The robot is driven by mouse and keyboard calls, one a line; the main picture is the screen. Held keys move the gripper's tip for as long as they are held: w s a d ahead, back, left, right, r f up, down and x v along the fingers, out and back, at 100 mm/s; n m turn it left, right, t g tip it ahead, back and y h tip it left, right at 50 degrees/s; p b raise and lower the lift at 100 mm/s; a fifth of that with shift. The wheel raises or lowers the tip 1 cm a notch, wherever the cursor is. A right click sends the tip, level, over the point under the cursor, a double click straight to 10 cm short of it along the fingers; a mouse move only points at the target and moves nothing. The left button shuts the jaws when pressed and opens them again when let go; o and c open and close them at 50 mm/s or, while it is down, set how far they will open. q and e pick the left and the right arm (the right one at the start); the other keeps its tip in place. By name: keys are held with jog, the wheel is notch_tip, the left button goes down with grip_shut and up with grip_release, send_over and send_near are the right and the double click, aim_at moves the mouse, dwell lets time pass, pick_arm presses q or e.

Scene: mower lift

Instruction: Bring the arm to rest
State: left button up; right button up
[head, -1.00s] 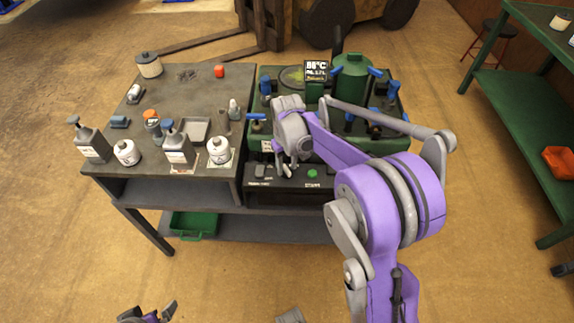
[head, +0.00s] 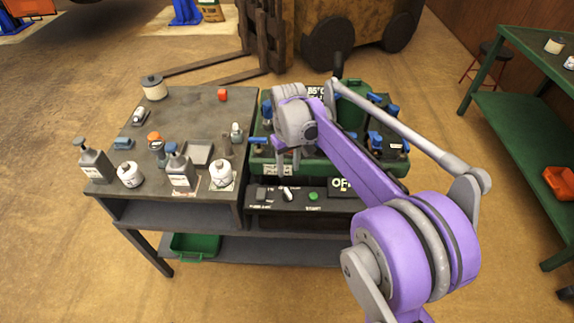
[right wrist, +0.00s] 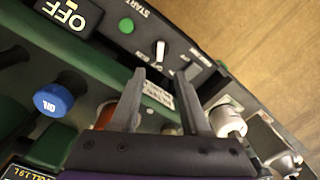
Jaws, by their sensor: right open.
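My right arm, purple and grey, reaches from the lower right over the green machine (head: 310,169). My right gripper (head: 288,163) points down with its fingers apart, above the machine's front edge and the black control panel (head: 268,207). In the right wrist view the two grey fingers (right wrist: 163,76) are spread with nothing between them. The panel carries a knob (head: 287,194), a green START button (head: 313,196) and a display reading OFF (head: 341,184); these also show in the right wrist view. My left gripper is out of view.
A grey table (head: 185,105) on the left holds bottles, white jars (head: 221,175) and small parts. A green bin (head: 195,245) sits on the lower shelf. A green bench (head: 530,70) stands at the right, with open floor between.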

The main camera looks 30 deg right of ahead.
pick_arm(q)
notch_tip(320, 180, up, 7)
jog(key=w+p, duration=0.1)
jog(key=p, duration=0.5)
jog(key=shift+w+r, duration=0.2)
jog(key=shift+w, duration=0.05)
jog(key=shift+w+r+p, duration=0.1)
jog(key=shift+p, duration=0.2)
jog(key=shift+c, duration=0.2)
pick_arm(e)
jog(key=s+a+t, duration=0.1)
jog(key=s+a, duration=0.2)
jog(key=s, duration=0.4)
jog(key=s+a+r+t, duration=0.1)
jog(key=s+a+t, duration=0.1)
jog(key=s+a, duration=0.2)
jog(key=s+a+r+t, duration=0.1)
jog(key=s+a+t, duration=0.1)
jog(key=s, duration=0.8)
jog(key=shift+s+a+r, duration=0.2)
jog(key=shift+a, duration=0.55)
